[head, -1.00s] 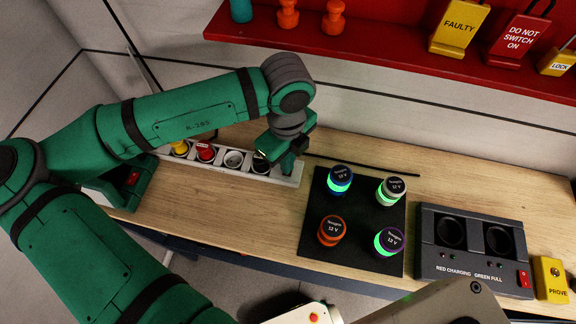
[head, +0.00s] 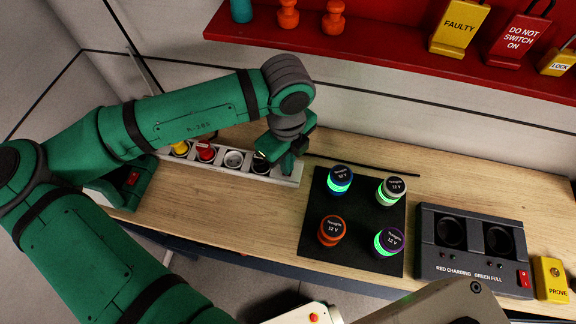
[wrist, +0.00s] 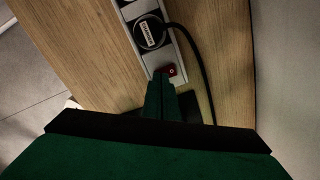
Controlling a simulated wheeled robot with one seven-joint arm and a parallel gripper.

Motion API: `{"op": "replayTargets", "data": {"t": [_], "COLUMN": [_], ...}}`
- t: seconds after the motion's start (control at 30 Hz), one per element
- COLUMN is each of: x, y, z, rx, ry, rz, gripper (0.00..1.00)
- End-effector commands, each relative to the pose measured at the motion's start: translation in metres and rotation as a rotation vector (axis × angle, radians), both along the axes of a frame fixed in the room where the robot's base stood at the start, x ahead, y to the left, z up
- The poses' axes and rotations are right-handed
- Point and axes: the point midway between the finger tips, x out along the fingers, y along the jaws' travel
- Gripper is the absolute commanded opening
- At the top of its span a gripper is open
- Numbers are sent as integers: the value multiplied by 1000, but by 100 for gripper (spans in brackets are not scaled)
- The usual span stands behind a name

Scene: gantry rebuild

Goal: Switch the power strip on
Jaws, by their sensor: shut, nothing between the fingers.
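The power strip (head: 228,173) is a pale grey bar lying on the wooden bench, with a row of round sockets; it also shows in the wrist view (wrist: 150,61). A black plug (wrist: 150,33) with a white label sits in the socket nearest the strip's end. A red rocker switch (wrist: 171,69) is at that end, partly hidden by my fingers; I cannot tell which way it is tipped. My gripper (head: 287,172) is shut and empty, pointing down over the right end of the strip. Its fingertips (wrist: 160,78) are right beside the switch; contact is unclear.
A black cable (wrist: 201,75) runs from the plug past the switch. Yellow (head: 180,148) and red (head: 205,152) plugs sit farther left. A dark mat (head: 359,221) with several lit cylinders lies to the right, before a charger (head: 456,265). A red shelf (head: 390,55) hangs above.

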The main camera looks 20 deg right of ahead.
Motion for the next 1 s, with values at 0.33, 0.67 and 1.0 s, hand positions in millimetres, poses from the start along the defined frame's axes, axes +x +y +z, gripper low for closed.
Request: {"op": "replayTargets", "data": {"t": [0.33, 0.67, 1.0], "x": [0, 0, 0], "y": [0, 0, 0], "z": [-5, -9, -6], "rx": [0, 0, 0], "ry": [1, 0, -1], "rz": [0, 0, 1], "gripper": [0, 0, 0]}}
